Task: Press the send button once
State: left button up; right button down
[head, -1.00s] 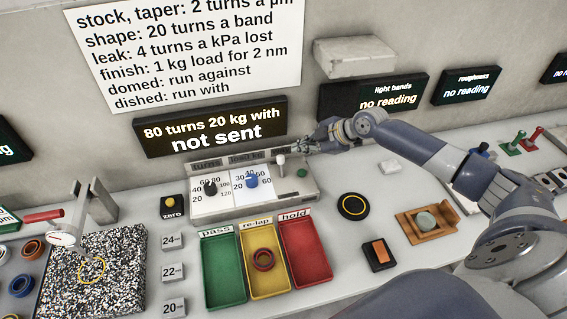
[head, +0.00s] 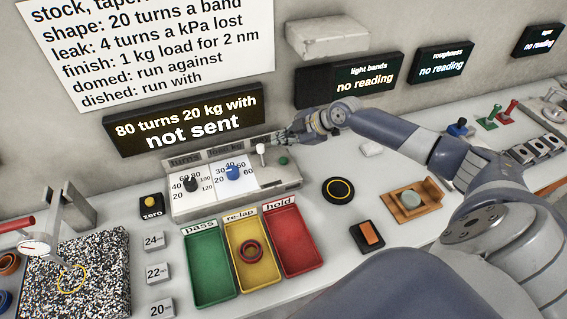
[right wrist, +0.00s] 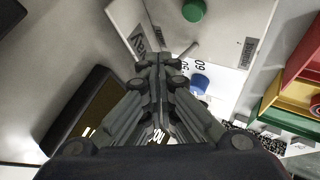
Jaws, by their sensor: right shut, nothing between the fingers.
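The control panel (head: 235,199) stands on the bench against the wall, with a black dial (head: 190,184), a blue dial (head: 233,173) and a white-knobbed lever (head: 261,150). A green round button (head: 283,160) is at its right end; no readable label marks it as send. It also shows at the top of the right wrist view (right wrist: 193,10). My right gripper (head: 276,137) is shut and empty, behind and above the button, near the lever. In the right wrist view its fingertips (right wrist: 160,60) appear apart from the button. My left gripper is not in view.
The display (head: 190,120) above the panel reads "80 turns 20 kg with not sent". Green, yellow and red trays (head: 293,262) stand in front of the panel; the yellow one holds a ring (head: 250,250). A black disc (head: 338,190) lies to the right.

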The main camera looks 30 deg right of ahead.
jog(key=b, duration=0.3)
send_over(283, 162)
notch_tip(283, 162, down, 4)
jog(key=shift+w+f, duration=0.15)
jog(key=shift+f, duration=0.3)
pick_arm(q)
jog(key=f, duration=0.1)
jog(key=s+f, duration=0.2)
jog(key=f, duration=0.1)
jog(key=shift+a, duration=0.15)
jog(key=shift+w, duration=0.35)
pick_arm(e)
jog(key=shift+f, duration=0.15)
pick_arm(q)
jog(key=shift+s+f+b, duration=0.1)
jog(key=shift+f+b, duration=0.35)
jog(key=shift+b, duration=0.05)
pick_arm(e)
jog(key=shift+f, duration=0.35)
